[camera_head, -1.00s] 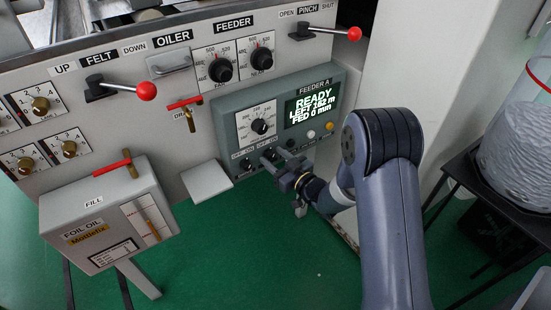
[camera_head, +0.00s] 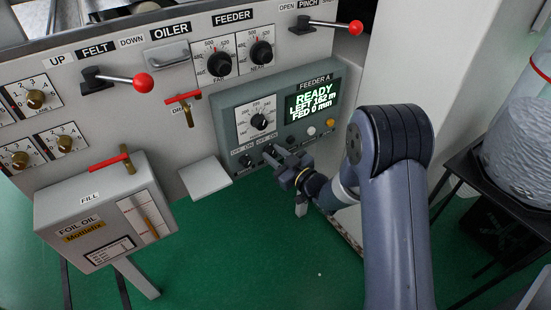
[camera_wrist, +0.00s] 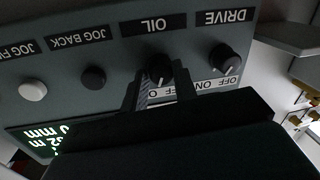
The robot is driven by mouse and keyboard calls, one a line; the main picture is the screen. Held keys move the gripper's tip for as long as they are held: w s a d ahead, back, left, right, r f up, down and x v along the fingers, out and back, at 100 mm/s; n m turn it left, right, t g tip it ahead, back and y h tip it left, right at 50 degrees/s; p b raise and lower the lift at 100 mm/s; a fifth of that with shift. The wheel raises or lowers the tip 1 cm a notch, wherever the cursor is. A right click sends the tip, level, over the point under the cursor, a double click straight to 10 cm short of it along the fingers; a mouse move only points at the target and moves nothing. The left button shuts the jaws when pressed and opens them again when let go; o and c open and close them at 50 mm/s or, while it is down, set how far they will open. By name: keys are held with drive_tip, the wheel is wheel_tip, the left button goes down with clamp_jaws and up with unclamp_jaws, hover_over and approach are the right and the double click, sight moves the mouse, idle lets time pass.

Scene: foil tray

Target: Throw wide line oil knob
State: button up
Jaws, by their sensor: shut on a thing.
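The small black knob labelled OIL (camera_wrist: 160,66) sits on the grey FEEDER A panel (camera_head: 226,119). My gripper (camera_wrist: 159,84) is shut on it in the wrist view, one dark finger on each side. A pale mark shows on the knob. Its OFF/ON strip is partly hidden by the fingers. In the head view my gripper (camera_head: 275,154) reaches the lower edge of the panel and covers most of this knob. At the far left, brass-coloured knobs (camera_head: 36,99) sit on white numbered dials; their small labels are too small to read surely.
The DRIVE knob (camera_wrist: 226,58) is close beside the OIL knob. JOG BACK (camera_wrist: 94,77) and a white button (camera_wrist: 33,90) are on the other side. The display (camera_head: 312,101) reads READY. A foil oil tank (camera_head: 62,205) stands left; a black stand (camera_head: 497,204) is right.

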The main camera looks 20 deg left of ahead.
drive_tip(key=n+b, duration=0.3)
drive_tip(key=n+h+b, duration=0.1)
drive_tip(key=n+b, duration=0.1)
drive_tip(key=b, duration=0.2)
drive_tip(key=shift+s+a+f+n, duration=0.1)
drive_tip(key=shift+f+n, duration=0.1)
drive_tip(key=shift+n, duration=0.2)
drive_tip(key=n+b, duration=0.2)
drive_tip(key=b, duration=0.1)
drive_tip(key=shift+r+n, duration=0.1)
drive_tip(key=shift+n, duration=0.2)
drive_tip(key=shift+r+n+h+b, duration=0.1)
drive_tip(key=shift+n+h+b, duration=0.3)
drive_tip(key=shift+b, duration=0.45)
drive_tip(key=shift+r+n, duration=0.1)
drive_tip(key=shift+n, duration=0.2)
drive_tip(key=o, duration=1)
drive_tip(key=shift+c, duration=0.2)
drive_tip(key=p+v, duration=0.2)
drive_tip(key=v, duration=0.9)
